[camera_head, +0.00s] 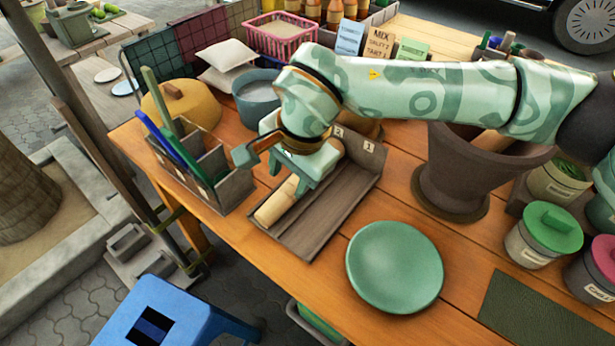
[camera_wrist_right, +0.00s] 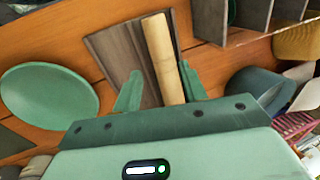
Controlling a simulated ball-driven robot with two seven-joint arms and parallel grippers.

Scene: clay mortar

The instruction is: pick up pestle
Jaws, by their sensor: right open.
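A pale wooden pestle (camera_head: 273,206) lies in the left compartment of a dark wooden tray (camera_head: 318,222) on the table. In the right wrist view, the pestle (camera_wrist_right: 162,55) runs lengthwise between the fingers. In the wrist view, my right gripper (camera_wrist_right: 160,74) is open, with the right finger near the pestle and a gap at the left finger; contact cannot be told.
A green plate (camera_head: 394,268) lies to the right of the tray. A divided wooden holder (camera_head: 222,180) stands close on the left. A grey-blue bowl (camera_head: 258,98) is behind. Lidded jars (camera_head: 530,245) stand at the right. My right arm passes over the mortar.

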